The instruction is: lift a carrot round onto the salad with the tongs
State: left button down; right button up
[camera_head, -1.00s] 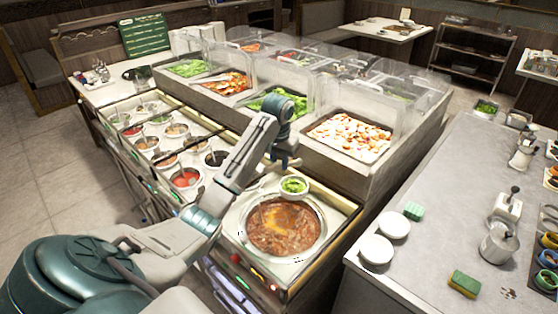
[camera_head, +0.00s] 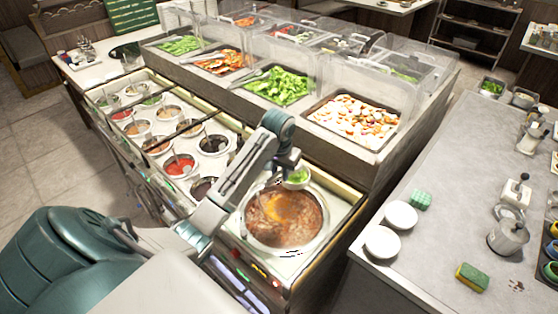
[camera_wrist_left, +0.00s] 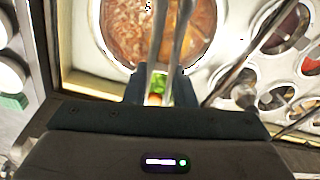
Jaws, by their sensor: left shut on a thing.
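My left gripper (camera_head: 287,168) is over the near counter, just behind the big stew pot (camera_head: 284,219), and overlaps the small bowl of green salad (camera_head: 298,177). In the left wrist view the gripper (camera_wrist_left: 158,90) is shut on the tongs (camera_wrist_left: 170,45), whose two long metal arms reach up across the picture over the stew. Green leaves and a small orange-red patch (camera_wrist_left: 155,99) show between the tong arms near the jaws. I cannot tell whether that patch is a carrot round. The tong tips are not clear. My right gripper is not in view.
Covered trays (camera_head: 355,120) of food stand behind on a raised counter. Several sauce wells (camera_head: 180,165) fill the left counter. White bowls (camera_head: 382,242), a green sponge (camera_head: 421,199) and a yellow-green sponge (camera_head: 472,277) lie on the right counter, with clear room between.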

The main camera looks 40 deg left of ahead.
pick_arm(q)
jog(key=shift+f, duration=0.45)
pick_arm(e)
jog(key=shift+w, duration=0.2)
pick_arm(q)
jog(key=c, duration=1.7)
grip_release()
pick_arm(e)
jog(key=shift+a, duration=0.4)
pick_arm(q)
jog(key=shift+r, duration=0.1)
